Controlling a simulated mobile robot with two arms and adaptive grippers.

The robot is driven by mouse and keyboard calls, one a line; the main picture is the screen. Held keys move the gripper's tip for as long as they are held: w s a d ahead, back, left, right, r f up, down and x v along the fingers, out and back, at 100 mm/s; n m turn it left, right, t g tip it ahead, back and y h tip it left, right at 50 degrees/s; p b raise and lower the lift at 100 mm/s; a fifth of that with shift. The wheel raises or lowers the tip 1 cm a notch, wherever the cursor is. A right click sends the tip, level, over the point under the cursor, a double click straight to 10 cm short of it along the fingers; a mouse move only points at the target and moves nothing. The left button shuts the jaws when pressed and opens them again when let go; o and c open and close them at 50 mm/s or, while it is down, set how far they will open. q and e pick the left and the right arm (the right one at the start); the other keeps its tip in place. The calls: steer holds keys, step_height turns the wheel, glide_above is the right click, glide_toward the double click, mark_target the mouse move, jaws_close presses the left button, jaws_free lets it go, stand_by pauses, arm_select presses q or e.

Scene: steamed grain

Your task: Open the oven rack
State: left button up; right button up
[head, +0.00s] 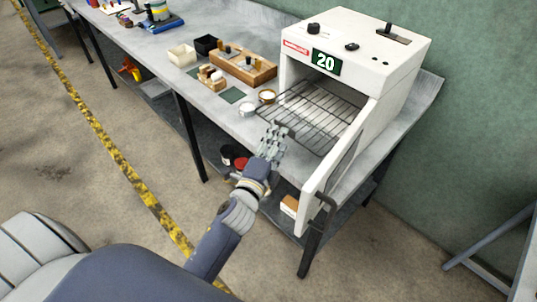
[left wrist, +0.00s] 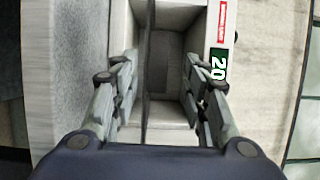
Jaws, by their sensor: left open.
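The white oven (head: 400,75) with the number 20 stands at the right end of the bench, its door (head: 338,170) swung open toward me. The dark wire rack (head: 318,110) sits level in the opening, its front part reaching out past the oven front. My left gripper (head: 275,132) is at the rack's front edge. In the left wrist view my left gripper (left wrist: 160,75) is open, facing the oven's inside (left wrist: 168,65). A thin dark line, seemingly the rack edge-on (left wrist: 147,70), runs between its fingers; contact cannot be told. My right gripper is not in view.
Containers stand on the lower shelf. The open door bounds the right side.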

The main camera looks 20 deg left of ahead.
arm_select(q)
steer(key=s, duration=0.6)
steer(key=shift+d, duration=0.15)
steer(key=s+d+f+n+g, duration=0.1)
steer(key=s+f+n+g, duration=0.15)
steer(key=f, duration=0.85)
steer(key=s+d+f+n+g+h, duration=0.1)
steer(key=s+f+n+g, duration=0.2)
steer(key=f, duration=0.8)
steer(key=s+d+f+n+g, duration=0.15)
steer(key=s+f, duration=0.25)
steer(key=f, duration=0.7)
steer(key=s+a+f+n+g, duration=0.25)
steer(key=s+f+g, duration=0.25)
steer(key=s+f, duration=0.85)
steer(key=s+a+f+n+g, duration=0.1)
steer(key=s+f, duration=0.3)
steer(key=s, duration=0.5)
steer(key=s+a+f+n+g, duration=0.1)
steer(key=s+f+n+g, duration=0.3)
steer(key=s, duration=0.5)
steer(key=shift+s+a+f, duration=0.15)
steer(key=shift+s+a, duration=0.15)
steer(key=shift+a, duration=0.05)
